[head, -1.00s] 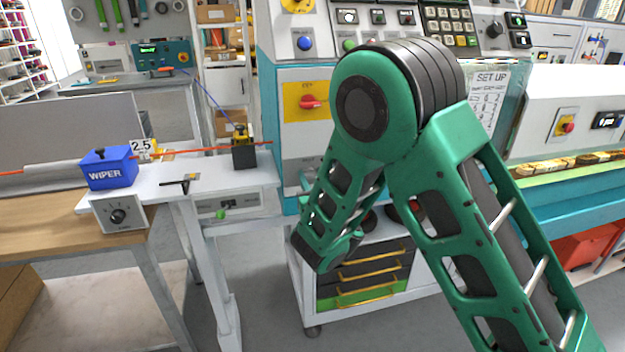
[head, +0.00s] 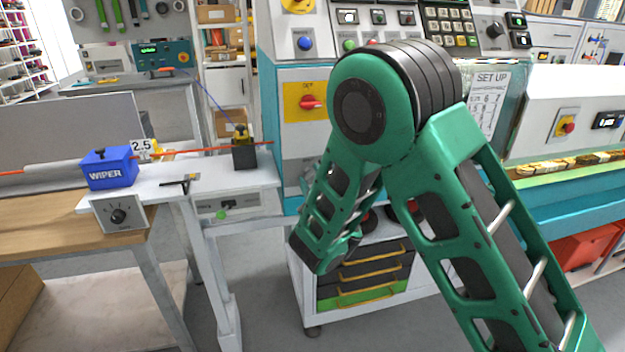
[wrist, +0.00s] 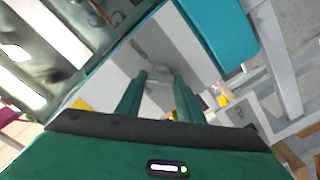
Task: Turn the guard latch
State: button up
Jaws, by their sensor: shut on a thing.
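In the wrist view, the two green fingers of my gripper (wrist: 160,82) reach forward to a small grey fitting (wrist: 158,72) on a pale grey panel. The fitting sits between the fingertips, and the gripper is shut on it. It looks like the guard latch, but it is small and blurred, and I cannot read its turn angle. In the head view, my green arm stands in front of the machine. My gripper and the fitting are hidden there.
A red knob on a yellow plate (head: 311,102) is on the machine front, left of my arm. A drawer cart (head: 362,275) stands below. The blue wiper box (head: 108,170) and a bench with an orange cable are at left. Open floor lies between bench and cart.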

jog(key=n, duration=0.4)
jog(key=shift+d+f+n, duration=0.1)
jog(key=shift+n, duration=0.2)
jog(key=n, duration=0.4)
jog(key=shift+f+n, duration=0.1)
jog(key=shift+n, duration=0.3)
jog(key=o, duration=1.1)
jog(key=shift+c, duration=0.2)
jog(key=v, duration=1)
jog(key=shift+s, duration=0.3)
